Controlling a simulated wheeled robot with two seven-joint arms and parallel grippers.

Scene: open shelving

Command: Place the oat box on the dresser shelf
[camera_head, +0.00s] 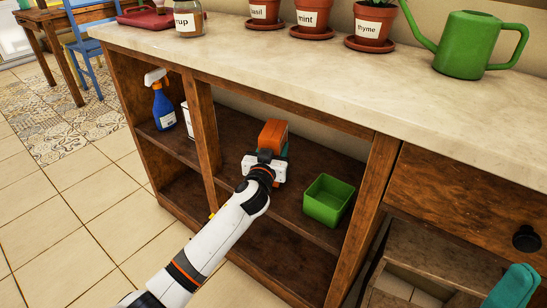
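An orange box with a teal part low on its side (273,133), which I take to be the oat box, is upright inside the open middle bay of the wooden dresser, over its upper shelf (232,148). I cannot tell if the fingers grip the box or if the box rests on the shelf.
A green open bin (327,200) stands on the same shelf, right of my gripper. A wooden upright (203,130) is to the left, with a blue spray bottle (163,106) beyond. The pale countertop (330,80) overhangs the bay. Bare shelf shows around the box.

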